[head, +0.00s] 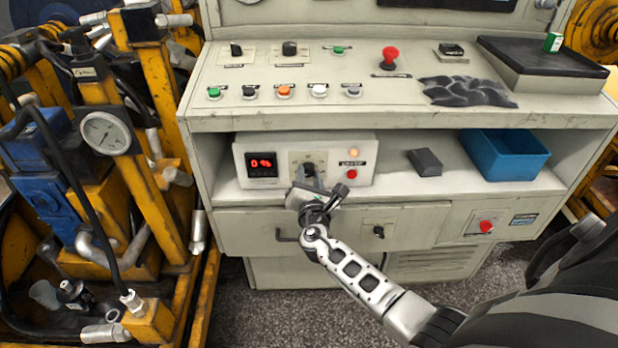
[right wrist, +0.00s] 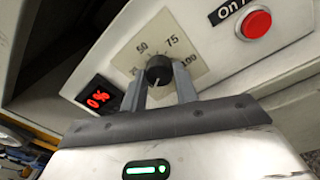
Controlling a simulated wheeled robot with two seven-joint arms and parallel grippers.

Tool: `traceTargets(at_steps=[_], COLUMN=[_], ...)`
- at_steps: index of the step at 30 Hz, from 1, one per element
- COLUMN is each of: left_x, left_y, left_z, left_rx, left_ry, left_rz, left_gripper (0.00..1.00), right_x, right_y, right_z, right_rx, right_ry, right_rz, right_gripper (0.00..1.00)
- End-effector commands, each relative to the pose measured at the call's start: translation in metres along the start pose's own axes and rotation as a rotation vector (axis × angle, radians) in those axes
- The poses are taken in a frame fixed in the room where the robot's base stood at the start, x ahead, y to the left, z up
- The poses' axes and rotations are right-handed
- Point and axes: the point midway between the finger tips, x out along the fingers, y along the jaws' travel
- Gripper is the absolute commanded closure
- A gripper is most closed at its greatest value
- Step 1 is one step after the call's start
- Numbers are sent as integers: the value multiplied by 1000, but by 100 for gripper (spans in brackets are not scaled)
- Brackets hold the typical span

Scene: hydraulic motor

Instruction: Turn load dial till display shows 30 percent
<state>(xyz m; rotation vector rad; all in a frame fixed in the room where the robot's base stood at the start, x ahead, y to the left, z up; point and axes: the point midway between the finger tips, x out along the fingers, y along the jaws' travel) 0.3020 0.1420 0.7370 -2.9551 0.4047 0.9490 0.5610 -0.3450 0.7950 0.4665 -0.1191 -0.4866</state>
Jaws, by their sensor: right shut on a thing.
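The load dial (right wrist: 158,70) is a round black knob on a beige scale plate marked 50, 75 and 100 in the right wrist view. My right gripper (right wrist: 162,90) is shut on it, with one finger at each side. In the head view my right gripper (head: 309,180) reaches the front of the control box (head: 366,150) and hides most of the dial. The red display (head: 262,165) left of the dial reads 0%; it also shows in the right wrist view (right wrist: 97,99). My left gripper is not in view.
A red button (head: 351,174) and a lit orange lamp (head: 354,152) are right of the dial. A dark grey block (head: 425,162) and a blue bin (head: 503,156) stand further right on the shelf. The console ledge (head: 400,121) overhangs the shelf.

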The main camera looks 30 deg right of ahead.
Motion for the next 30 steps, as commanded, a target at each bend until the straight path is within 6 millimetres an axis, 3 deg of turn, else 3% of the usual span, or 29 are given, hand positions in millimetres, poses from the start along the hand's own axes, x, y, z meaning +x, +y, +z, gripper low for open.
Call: traceTargets(at_steps=[8, 30], left_x=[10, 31], left_y=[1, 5], left_z=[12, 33], left_rx=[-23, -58], left_ry=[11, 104], left_rz=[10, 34], left_gripper=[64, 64], right_x=[0, -1], right_y=[-2, -1], right_z=[-5, -6], right_rx=[134, 822], right_ry=[-7, -40], right_rz=[5, 21], right_gripper=[93, 93])
